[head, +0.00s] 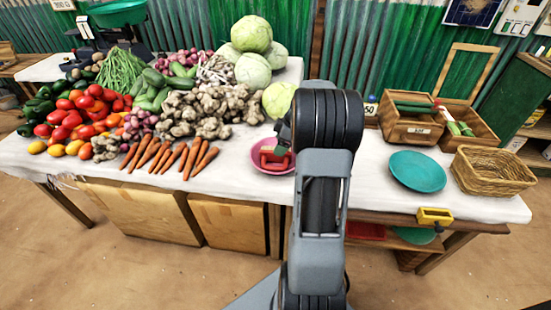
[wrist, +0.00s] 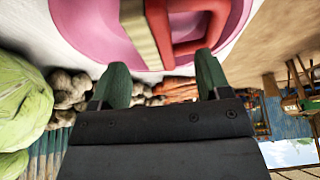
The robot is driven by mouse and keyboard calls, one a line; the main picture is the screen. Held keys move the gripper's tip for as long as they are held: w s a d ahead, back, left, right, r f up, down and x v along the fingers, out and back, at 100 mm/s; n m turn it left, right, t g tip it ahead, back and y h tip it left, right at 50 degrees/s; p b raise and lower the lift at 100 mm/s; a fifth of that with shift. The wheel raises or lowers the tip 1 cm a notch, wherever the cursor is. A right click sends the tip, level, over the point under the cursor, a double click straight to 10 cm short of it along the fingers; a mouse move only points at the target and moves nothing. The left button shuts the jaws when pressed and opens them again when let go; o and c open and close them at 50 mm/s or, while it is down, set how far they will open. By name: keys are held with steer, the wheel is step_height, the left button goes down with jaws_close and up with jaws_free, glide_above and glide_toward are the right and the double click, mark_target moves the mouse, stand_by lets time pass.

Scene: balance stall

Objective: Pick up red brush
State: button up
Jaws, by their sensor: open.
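The red brush (wrist: 158,32) lies in a pink bowl (wrist: 88,28), with a pale beige strip along its side. In the head view the brush (head: 273,164) shows as a small red shape in the pink bowl (head: 260,148), partly covered by my arm. My gripper (wrist: 162,76) is open, and its two green fingertips point toward the brush. The brush lies just beyond the fingertips, with nothing held between them. In the head view my arm hides most of the gripper and the right part of the bowl.
Carrots (head: 165,158), ginger (head: 195,112) and cabbages (head: 252,70) crowd the table left of and behind the bowl. A teal plate (head: 417,171), a wicker basket (head: 493,170) and a wooden crate (head: 407,127) stand right. The white tabletop is clear in front.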

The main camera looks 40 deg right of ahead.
steer(key=shift+d+x, duration=0.15)
steer(key=shift+x, duration=1.2)
steer(key=shift+d+x, duration=0.15)
steer(key=shift+x, duration=1.15)
steer(key=shift+w, duration=0.15)
steer(key=c, duration=1.1)
steer(key=shift+c, duration=0.2)
steer(key=shift+r, duration=0.15)
steer(key=shift+r, duration=0.65)
steer(key=w+d+r+p, duration=0.3)
steer(key=w+d+r, duration=0.1)
steer(key=d+r, duration=0.7)
steer(key=shift+d+r, duration=0.2)
steer(key=shift+d, duration=1)
